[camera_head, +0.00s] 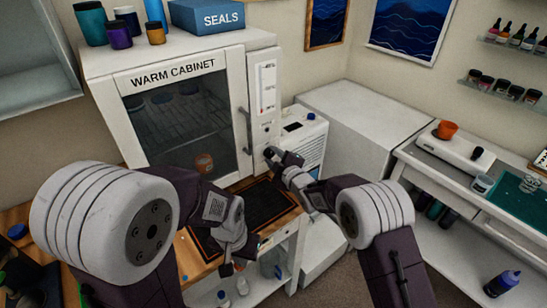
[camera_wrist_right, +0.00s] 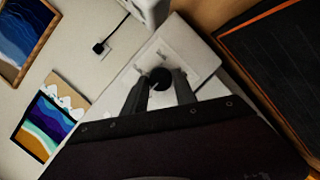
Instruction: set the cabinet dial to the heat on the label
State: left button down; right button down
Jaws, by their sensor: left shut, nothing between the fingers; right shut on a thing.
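The white warm cabinet (camera_head: 112,140) stands at the back left with its glass door closed. Its right-hand panel (camera_head: 264,95) carries a vertical scale with a little red on it; the markings are too small to read. In the right wrist view a round black dial (camera_wrist_right: 161,79) sits on a white plate between my fingers. My right gripper (camera_head: 270,154) is shut on the dial at the panel's lower end; it also shows in the right wrist view (camera_wrist_right: 160,88). In the head view the gripper hides the dial. My left gripper (camera_head: 227,268) is shut and empty, pointing down, low in front of the cabinet.
An orange cup (camera_head: 204,163) stands inside the cabinet. A blue SEALS box (camera_head: 206,17) and several jars stand on top. A dark mat (camera_head: 262,207) lies in front. A white unit (camera_head: 312,140) stands right of the panel. Another bench (camera_head: 410,155) is at the right.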

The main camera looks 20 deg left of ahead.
jog(key=shift+d+r+m+g+p, duration=0.15)
jog(key=shift+m+g+p, duration=0.25)
jog(key=shift+m+p, duration=0.5)
jog(key=m+g+p, duration=0.1)
jog(key=m+p, duration=0.1)
jog(key=p, duration=0.1)
jog(key=m+g+y+p, duration=0.1)
jog(key=m+p, duration=0.1)
jog(key=p, duration=0.1)
jog(key=shift+w+m, duration=0.2)
jog(key=shift+m, duration=0.2)
jog(key=shift+m+g+y+p, duration=0.5)
jog(key=shift+m+y+p, duration=0.1)
jog(key=shift+m+p, duration=0.25)
jog(key=shift+d+f+m+g+y+p, duration=0.1)
jog(key=shift+m+g+y+p, duration=0.1)
jog(key=shift+m, duration=0.3)
jog(key=shift+f+m+g+y+p, duration=0.1)
jog(key=shift+m+g+p, duration=0.1)
jog(key=shift+m, duration=0.25)
jog(key=c, duration=1)
grip_release()
jog(key=shift+w, duration=0.1)
